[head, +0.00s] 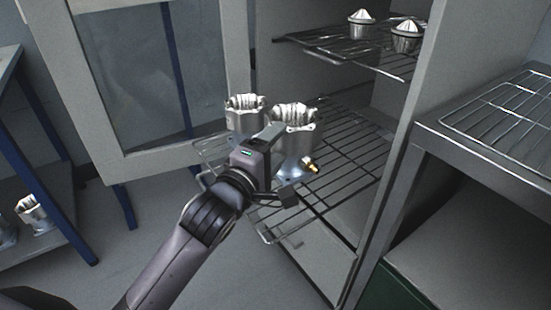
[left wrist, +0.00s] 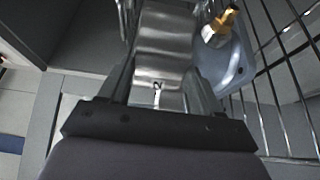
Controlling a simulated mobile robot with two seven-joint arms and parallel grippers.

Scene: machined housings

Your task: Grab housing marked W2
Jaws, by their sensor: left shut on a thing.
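A silvery machined housing (head: 295,118) with a brass fitting (head: 309,163) stands on the pulled-out lower wire rack of the open cabinet. My left gripper (head: 273,138) is shut on this housing. In the left wrist view the housing's smooth metal body (left wrist: 163,50) lies between my two fingers (left wrist: 160,95). A dark mark on it shows a sideways 2; the rest of the mark is hard to read. The brass fitting (left wrist: 221,25) and a blue-grey flange show beside it. A second housing (head: 245,112) stands close to its left; I cannot see a mark on it. My right gripper is not in view.
The open glazed door (head: 130,80) is at the left. The lower rack (head: 345,150) is clear to the right. Another housing (head: 35,213) sits on the blue-framed shelf.

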